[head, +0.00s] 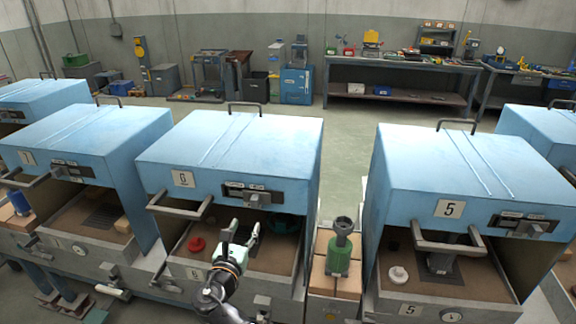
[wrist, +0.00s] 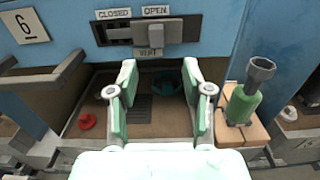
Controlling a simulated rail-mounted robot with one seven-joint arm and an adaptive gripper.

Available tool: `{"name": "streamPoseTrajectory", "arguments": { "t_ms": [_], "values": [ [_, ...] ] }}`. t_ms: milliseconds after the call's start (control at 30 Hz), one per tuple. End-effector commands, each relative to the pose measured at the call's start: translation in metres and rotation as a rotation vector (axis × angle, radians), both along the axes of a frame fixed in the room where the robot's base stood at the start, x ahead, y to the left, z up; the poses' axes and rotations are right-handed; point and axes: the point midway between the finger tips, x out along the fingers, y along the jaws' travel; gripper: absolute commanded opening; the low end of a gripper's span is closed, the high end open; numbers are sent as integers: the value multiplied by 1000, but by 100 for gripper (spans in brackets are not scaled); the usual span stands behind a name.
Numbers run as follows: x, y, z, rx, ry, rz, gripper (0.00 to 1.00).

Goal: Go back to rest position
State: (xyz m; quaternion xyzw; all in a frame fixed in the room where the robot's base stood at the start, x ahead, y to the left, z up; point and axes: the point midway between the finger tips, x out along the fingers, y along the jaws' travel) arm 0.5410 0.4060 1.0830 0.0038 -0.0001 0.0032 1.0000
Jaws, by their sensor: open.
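My gripper (head: 240,245) is in front of the open mouth of the blue oven marked 6 (head: 240,150). In the wrist view my gripper (wrist: 160,95) has its two pale green fingers spread apart, with nothing between them. The oven's tray floor (wrist: 160,128) shows beyond the fingers. A red knob-like object (head: 196,244) lies on that floor at the left, and a dark teal round thing (wrist: 168,83) sits deeper inside, partly hidden.
A green bottle-like object with a grey top (head: 340,250) stands on wooden blocks (head: 322,270) between ovens 6 and 5. Oven 5 (head: 460,165) is at the right, with a white knob (head: 398,275) inside. Oven 6's handle (head: 180,205) juts forward. Benches stand far behind.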

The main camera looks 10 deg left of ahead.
Motion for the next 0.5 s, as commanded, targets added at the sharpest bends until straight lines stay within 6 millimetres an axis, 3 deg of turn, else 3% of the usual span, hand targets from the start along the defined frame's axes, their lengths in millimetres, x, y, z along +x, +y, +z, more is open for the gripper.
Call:
{"name": "streamPoseTrajectory", "arguments": {
  "t_ms": [167, 267, 367, 500],
  "values": [
    [0, -3, -4, 148, 19, -16, 50],
    [-1, -8, -21, 351, 92, -54, 50],
    [-7, -17, -62, 605, 218, -139, 50],
    [-10, -56, -145, 900, 377, -371, 50]
  ]
}}
